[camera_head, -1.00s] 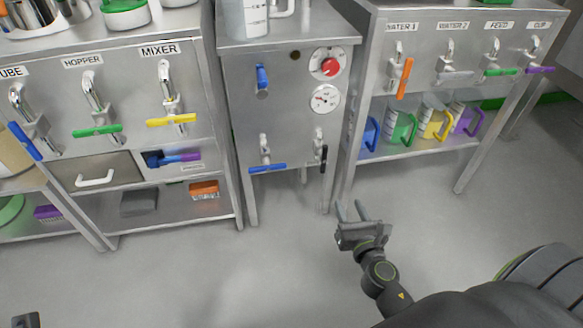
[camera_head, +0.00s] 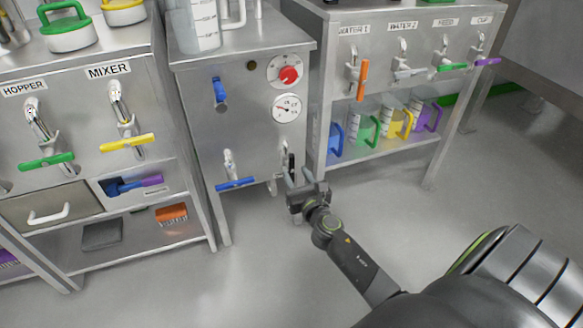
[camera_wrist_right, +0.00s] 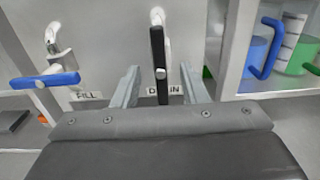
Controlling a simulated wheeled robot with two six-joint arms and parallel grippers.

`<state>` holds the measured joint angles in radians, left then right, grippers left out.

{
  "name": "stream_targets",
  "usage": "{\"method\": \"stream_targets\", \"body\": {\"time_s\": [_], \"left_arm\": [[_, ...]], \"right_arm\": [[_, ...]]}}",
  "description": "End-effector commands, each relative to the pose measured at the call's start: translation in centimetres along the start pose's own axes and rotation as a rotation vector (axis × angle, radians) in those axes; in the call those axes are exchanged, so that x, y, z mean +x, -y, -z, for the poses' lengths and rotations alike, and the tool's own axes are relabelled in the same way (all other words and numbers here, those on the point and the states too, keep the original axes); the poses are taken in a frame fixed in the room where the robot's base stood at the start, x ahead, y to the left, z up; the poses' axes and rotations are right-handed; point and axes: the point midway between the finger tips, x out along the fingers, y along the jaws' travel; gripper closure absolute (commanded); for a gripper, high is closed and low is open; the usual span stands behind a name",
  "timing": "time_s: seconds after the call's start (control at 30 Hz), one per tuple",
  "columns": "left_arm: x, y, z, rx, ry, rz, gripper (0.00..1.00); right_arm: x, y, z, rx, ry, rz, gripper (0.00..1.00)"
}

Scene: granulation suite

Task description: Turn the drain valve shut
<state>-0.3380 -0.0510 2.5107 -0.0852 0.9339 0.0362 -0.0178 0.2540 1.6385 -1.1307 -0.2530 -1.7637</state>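The drain valve has a black lever handle (camera_wrist_right: 159,65) that stands upright, above a label partly hidden behind it, in the right wrist view. In the head view the black handle (camera_head: 291,166) shows at the lower right of the steel cabinet. My right gripper (camera_wrist_right: 162,88) is open, with one finger on each side of the handle's lower part in the picture; I cannot tell whether it touches. It also shows in the head view (camera_head: 299,180), just below the handle. My left gripper is out of view.
The fill valve's blue lever (camera_wrist_right: 45,80) lies level to the left of the drain valve. A red dial (camera_head: 289,75) and a gauge (camera_head: 288,108) are above. Coloured jugs (camera_head: 365,130) stand on the right shelf. The floor in front is clear.

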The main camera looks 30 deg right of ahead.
Motion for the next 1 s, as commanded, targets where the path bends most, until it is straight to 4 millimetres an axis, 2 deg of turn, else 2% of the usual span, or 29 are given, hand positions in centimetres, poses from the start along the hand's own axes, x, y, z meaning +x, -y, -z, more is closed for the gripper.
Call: {"method": "stream_targets", "body": {"time_s": [0.1,0.3,0.67,1.0], "left_arm": [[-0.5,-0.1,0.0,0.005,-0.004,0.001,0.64],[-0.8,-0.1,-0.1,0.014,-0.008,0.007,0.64],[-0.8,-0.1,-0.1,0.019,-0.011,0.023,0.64],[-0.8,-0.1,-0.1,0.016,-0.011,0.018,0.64]], "right_arm": [[2.1,0.0,0.1,0.0,0.001,0.0,0.61],[4.1,0.0,0.1,-0.001,0.0,0.0,0.61],[4.5,0.0,0.0,0.001,-0.001,0.0,0.61],[4.5,0.0,0.0,0.001,-0.001,0.0,1.0]]}}
